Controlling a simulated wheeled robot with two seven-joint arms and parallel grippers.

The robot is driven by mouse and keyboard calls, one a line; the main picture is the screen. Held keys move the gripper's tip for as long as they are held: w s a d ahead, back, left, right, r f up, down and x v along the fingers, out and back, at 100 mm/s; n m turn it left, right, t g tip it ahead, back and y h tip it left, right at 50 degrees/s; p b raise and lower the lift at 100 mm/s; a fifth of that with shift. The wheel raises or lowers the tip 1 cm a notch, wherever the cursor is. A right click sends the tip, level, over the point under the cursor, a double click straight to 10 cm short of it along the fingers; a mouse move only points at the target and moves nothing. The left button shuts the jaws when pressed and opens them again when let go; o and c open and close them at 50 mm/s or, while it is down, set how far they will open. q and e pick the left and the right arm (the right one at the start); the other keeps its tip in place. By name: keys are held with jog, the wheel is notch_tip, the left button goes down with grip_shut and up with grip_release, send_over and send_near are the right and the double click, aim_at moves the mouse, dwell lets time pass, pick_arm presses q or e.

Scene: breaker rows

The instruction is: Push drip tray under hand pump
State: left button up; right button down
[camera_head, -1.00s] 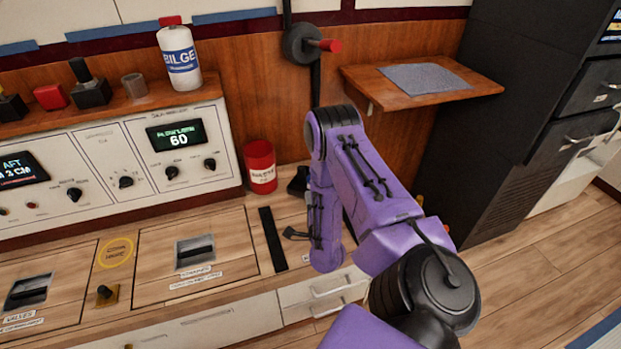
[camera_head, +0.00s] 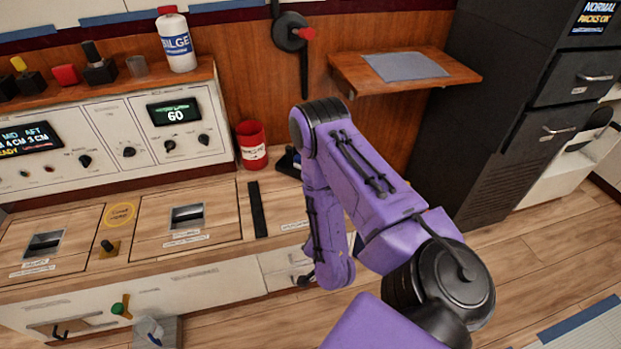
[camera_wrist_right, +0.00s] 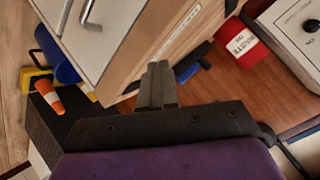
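I cannot make out a drip tray for certain. A black wall fitting with a red-ended handle (camera_head: 292,32) may be the hand pump; I cannot tell. My right gripper (camera_wrist_right: 157,85) has its fingers together with nothing between them, beside the cabinet front in the wrist view. In the head view my right arm mostly hides it, low by the drawers. My left gripper is out of view.
A red waste can (camera_head: 252,146) stands on the counter by the control panel (camera_head: 110,140); it also shows in the wrist view (camera_wrist_right: 236,42). A green-knobbed valve (camera_head: 121,309) is on the cabinet front. An orange-white cone (camera_wrist_right: 48,97) and a blue cylinder (camera_wrist_right: 57,55) are low beside the cabinet.

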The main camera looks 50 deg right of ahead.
pick_arm(q)
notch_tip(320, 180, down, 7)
jog(key=b, duration=0.6)
pick_arm(e)
jog(key=s+a+f+n+g+y, duration=0.1)
jog(key=s+a+f+n+g, duration=0.2)
jog(key=s, duration=0.4)
jog(key=s+a+f+n+g+y, duration=0.1)
jog(key=s+a+f+n+g, duration=0.2)
jog(key=s+a+f+n, duration=0.2)
notch_tip(320, 180, down, 3)
jog(key=s+a, duration=0.2)
jog(key=shift+s+a+y, duration=0.25)
jog(key=shift+s+y, duration=0.15)
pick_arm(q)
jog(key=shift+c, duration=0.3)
pick_arm(e)
jog(key=c, duration=1.8)
grip_release()
jog(key=shift+r, duration=0.1)
